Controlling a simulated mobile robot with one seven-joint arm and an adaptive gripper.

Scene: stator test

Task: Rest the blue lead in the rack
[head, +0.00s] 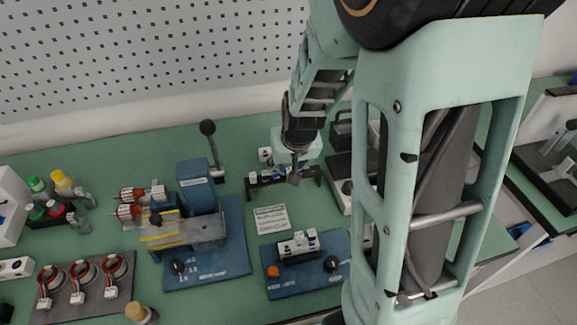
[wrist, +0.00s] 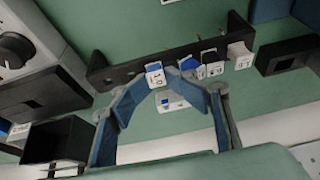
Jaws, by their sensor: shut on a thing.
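The rack is a dark bar with notches along it (wrist: 125,73), and in the head view it stands on the bench behind the white label sheet (head: 252,187). My gripper (wrist: 164,78) reaches over the rack, and its tips also show in the head view (head: 294,178). Its blue-padded fingers close on what looks like the blue lead, a small white block marked 1.0 with blue on it (wrist: 155,76). The lead is at the rack's edge; I cannot tell whether it is seated. Other small leads with white tags (wrist: 238,56) sit in the rack beside it.
A white block with blue (wrist: 172,103) lies between rack and wall. In the head view, a blue lever machine (head: 205,215) stands left of the rack, a blue test base (head: 300,280) in front, and a dark-based device (head: 340,168) close on the right.

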